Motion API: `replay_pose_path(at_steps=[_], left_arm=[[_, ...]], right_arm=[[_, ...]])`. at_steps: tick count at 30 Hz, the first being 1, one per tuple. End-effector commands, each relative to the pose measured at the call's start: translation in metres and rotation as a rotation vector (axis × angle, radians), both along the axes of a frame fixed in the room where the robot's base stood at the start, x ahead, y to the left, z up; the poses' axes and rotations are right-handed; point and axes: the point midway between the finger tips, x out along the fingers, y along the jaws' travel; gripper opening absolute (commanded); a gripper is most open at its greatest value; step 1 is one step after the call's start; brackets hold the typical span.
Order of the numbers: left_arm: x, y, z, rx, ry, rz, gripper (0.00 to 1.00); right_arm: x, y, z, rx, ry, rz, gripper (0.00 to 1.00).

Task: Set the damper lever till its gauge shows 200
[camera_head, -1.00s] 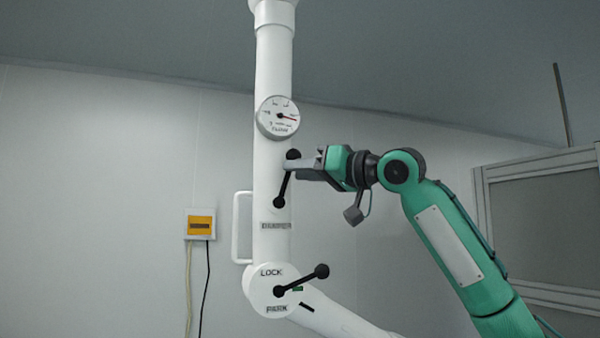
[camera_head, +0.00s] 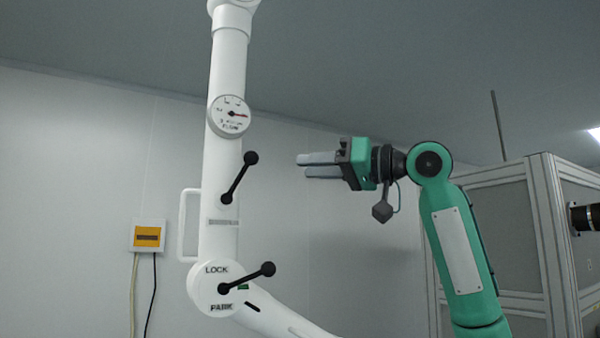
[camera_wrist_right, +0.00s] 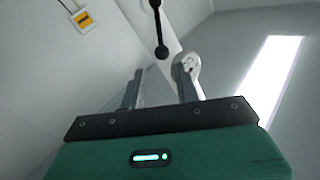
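The damper lever (camera_head: 239,178) is a black bar with a ball at each end on the white vertical pipe. Its upper ball leans to the right. The round white gauge (camera_head: 229,115) sits above it. In the right wrist view the lever (camera_wrist_right: 159,30) shows beyond the parted fingers (camera_wrist_right: 160,80), and the gauge (camera_wrist_right: 188,64) is partly behind one finger. My left gripper is not in view.
A second black lever (camera_head: 247,279) sits below, on a round joint marked LOCK and PARK. A white handle (camera_head: 185,225) is on the pipe's left side. A yellow and white wall box (camera_head: 147,237) hangs left. A framed grey enclosure (camera_head: 510,220) stands right.

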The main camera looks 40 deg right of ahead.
Motion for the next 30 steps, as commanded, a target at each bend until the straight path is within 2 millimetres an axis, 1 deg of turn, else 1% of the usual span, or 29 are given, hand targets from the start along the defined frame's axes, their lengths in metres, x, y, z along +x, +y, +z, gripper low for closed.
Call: replay_pose_path(at_steps=[8,12,13,19,22,26,30], left_arm=[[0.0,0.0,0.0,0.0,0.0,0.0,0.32],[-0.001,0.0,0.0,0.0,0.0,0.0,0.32],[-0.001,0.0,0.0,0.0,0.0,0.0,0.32],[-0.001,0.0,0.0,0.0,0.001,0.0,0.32],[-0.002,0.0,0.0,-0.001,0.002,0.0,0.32],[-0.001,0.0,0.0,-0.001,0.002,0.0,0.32],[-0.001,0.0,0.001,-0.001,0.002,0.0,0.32]], right_arm=[[-0.001,0.0,0.0,0.0,0.001,0.0,0.32],[-0.001,0.004,-0.001,-0.001,-0.004,0.004,0.04],[0.0,0.007,-0.002,0.0,-0.006,0.006,0.0],[0.0,0.032,-0.014,0.036,-0.055,0.02,0.0],[-0.002,0.037,-0.023,0.085,-0.091,0.02,0.0],[-0.007,0.033,-0.037,0.168,-0.134,0.008,0.0],[-0.012,0.021,-0.05,0.249,-0.166,-0.014,0.0]])
